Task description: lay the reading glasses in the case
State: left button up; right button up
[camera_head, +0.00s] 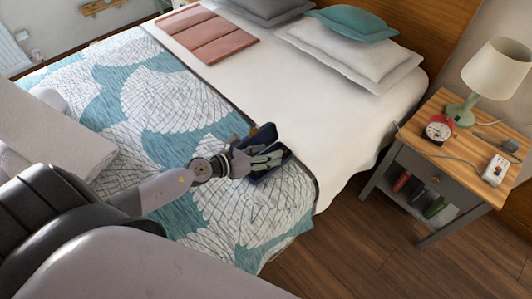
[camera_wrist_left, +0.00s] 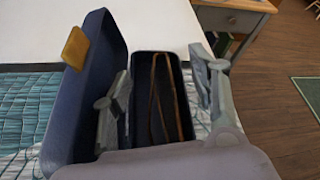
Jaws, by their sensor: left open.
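The dark blue glasses case (camera_head: 262,135) lies open on the patterned blanket, near the bed's edge. In the left wrist view its lid (camera_wrist_left: 85,80) with a tan clasp stands up at left, and its tray (camera_wrist_left: 184,70) is open. The reading glasses, thin and brown (camera_wrist_left: 154,100), lie inside the tray; their near part is hidden by my gripper body. My left gripper (camera_head: 265,160) is open over the case. In the left wrist view its fingers (camera_wrist_left: 162,82) stand apart on either side of the glasses, not closed on them. My right gripper is out of view.
The bed has a blue and white patterned blanket (camera_head: 178,110), a folded pink cloth (camera_head: 208,38) and pillows (camera_head: 345,50). A wooden nightstand (camera_head: 455,165) at right holds a lamp (camera_head: 492,80), a red alarm clock (camera_head: 439,130) and a white device (camera_head: 495,169). Bare floor separates it from the bed.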

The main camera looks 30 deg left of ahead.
pick_arm(q)
jog(key=shift+r, duration=0.1)
notch_tip(320, 180, up, 10)
dwell(0.9)
dwell(0.5)
